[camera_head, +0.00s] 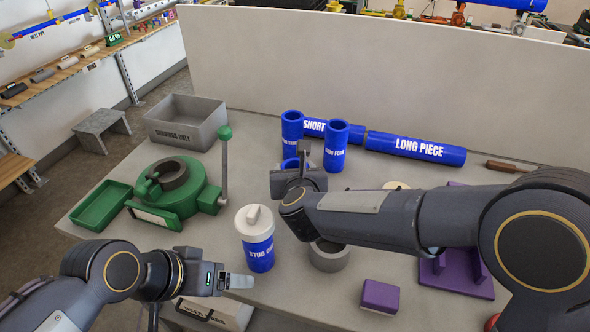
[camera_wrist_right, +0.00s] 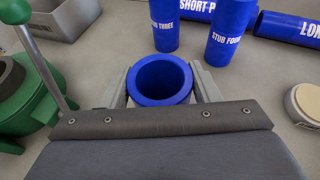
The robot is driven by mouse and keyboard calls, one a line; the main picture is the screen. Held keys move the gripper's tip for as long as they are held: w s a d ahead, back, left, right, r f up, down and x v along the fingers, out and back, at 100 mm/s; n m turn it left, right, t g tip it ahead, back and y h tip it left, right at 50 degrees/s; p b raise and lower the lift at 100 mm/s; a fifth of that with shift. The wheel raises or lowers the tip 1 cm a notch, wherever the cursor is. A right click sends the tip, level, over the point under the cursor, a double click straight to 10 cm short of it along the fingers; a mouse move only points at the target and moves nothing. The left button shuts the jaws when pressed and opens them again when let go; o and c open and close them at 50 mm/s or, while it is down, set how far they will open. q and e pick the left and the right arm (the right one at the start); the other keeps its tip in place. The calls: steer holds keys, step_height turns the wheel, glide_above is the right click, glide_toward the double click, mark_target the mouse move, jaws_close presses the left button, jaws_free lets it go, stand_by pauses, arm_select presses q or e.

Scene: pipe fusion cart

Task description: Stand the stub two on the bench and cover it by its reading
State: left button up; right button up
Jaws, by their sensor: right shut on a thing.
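My right gripper (camera_head: 297,178) is shut on a blue stub, whose open round top (camera_wrist_right: 163,80) shows between the fingers in the right wrist view. In the head view only a bit of its blue rim (camera_head: 290,163) shows behind the gripper. Its label is hidden, and I cannot tell whether its foot touches the bench. Stub one (camera_head: 258,250) stands upright at the front with a white cap (camera_head: 254,218) on it. A pale round cap (camera_wrist_right: 304,104) lies to the right, mostly behind my right arm in the head view. My left gripper (camera_head: 236,282) is empty at the front left.
Stub three (camera_head: 291,127) and stub four (camera_head: 336,147) stand uncapped behind. The short piece (camera_head: 315,127) and long piece (camera_head: 415,147) lie behind them. A green clamp machine (camera_head: 180,190), grey shavings bin (camera_head: 187,122), grey ring (camera_head: 328,257) and purple block (camera_head: 380,297) occupy the bench (camera_head: 300,292).

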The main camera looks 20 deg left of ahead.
steer(key=shift+f, duration=0.1)
steer(key=o, duration=1.4)
